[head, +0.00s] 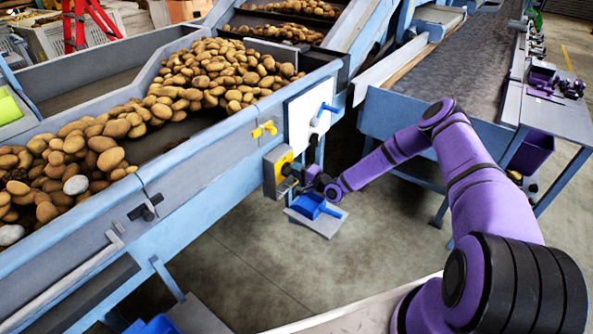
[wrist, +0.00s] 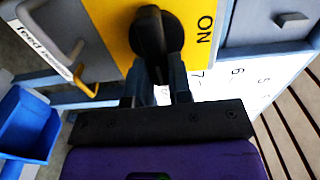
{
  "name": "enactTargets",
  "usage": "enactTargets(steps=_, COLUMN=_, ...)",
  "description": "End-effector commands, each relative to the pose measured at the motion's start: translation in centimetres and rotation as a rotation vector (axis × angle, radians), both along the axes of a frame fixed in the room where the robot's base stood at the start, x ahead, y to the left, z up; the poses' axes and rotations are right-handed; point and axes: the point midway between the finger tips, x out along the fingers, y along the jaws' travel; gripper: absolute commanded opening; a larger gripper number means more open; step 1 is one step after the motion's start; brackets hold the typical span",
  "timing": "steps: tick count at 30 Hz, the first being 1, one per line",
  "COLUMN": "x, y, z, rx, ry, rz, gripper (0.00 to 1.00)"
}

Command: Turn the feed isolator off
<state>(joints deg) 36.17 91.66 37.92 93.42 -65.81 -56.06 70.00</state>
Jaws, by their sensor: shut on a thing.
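The feed isolator is a grey box with a yellow plate (wrist: 112,15) and a black rotary knob (wrist: 152,32) on it; the word ON is printed to the knob's right in the wrist view. A label on the box, partly readable as "feed", is at the upper left. In the head view the isolator (head: 279,169) hangs on the side of the blue machine frame. My gripper (wrist: 160,88) is shut on the knob's handle, one finger on each side. The handle lies upright in the wrist picture. In the head view my gripper (head: 303,182) is small and partly hidden.
A white panel with a blue handle (head: 325,110) and a yellow valve (head: 264,129) sit above the isolator. A blue tray (head: 316,206) is just below it. A yellow hook (wrist: 86,88) and a numbered white scale (wrist: 236,88) are close to my fingers. Potatoes (head: 215,75) fill the hopper.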

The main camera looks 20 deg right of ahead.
Motion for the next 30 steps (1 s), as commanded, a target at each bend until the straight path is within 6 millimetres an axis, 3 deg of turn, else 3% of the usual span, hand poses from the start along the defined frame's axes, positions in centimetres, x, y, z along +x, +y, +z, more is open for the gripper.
enactTargets(steps=18, x=0.02, y=-0.14, z=-0.15, rx=0.031, ry=0.025, rz=-0.002, gripper=0.00)
enactTargets(steps=19, x=0.02, y=-0.14, z=-0.15, rx=0.031, ry=0.025, rz=-0.002, gripper=0.26)
enactTargets(steps=21, x=0.01, y=-0.12, z=-0.14, rx=0.030, ry=0.025, rz=-0.002, gripper=0.43)
enactTargets(steps=30, x=-0.06, y=-0.11, z=-0.10, rx=0.030, ry=0.023, rz=-0.001, gripper=0.45)
